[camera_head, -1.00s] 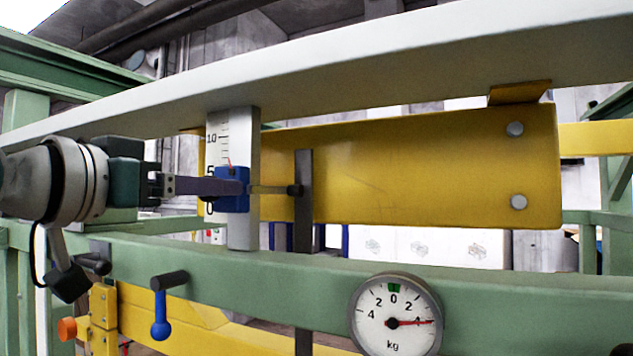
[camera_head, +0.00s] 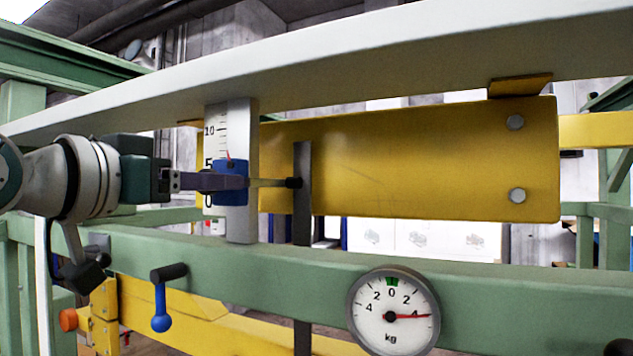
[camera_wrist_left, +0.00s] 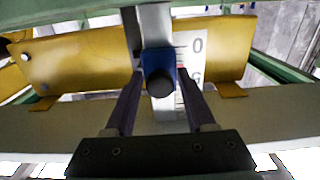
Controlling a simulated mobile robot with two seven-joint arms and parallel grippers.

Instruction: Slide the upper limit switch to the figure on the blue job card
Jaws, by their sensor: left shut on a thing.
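The upper limit switch is a blue slider (camera_head: 231,167) on an upright silver post with a white scale (camera_head: 216,140). A small red pointer at its top stands near the 5 mark. My left gripper (camera_head: 243,182) reaches in level from the left and is shut on the slider. In the left wrist view its fingers (camera_wrist_left: 160,82) stand on both sides of the blue slider (camera_wrist_left: 157,56) and its dark round knob (camera_wrist_left: 160,85). The scale looks inverted there. The blue job card is not visible. My right gripper is out of view.
A pale beam (camera_head: 330,78) runs just above the post. A yellow plate (camera_head: 420,165) and a dark upright bar (camera_head: 302,215) stand to the right. A green rail (camera_head: 290,262) lies below, with a kg dial (camera_head: 393,310) and a blue-handled lever (camera_head: 161,310).

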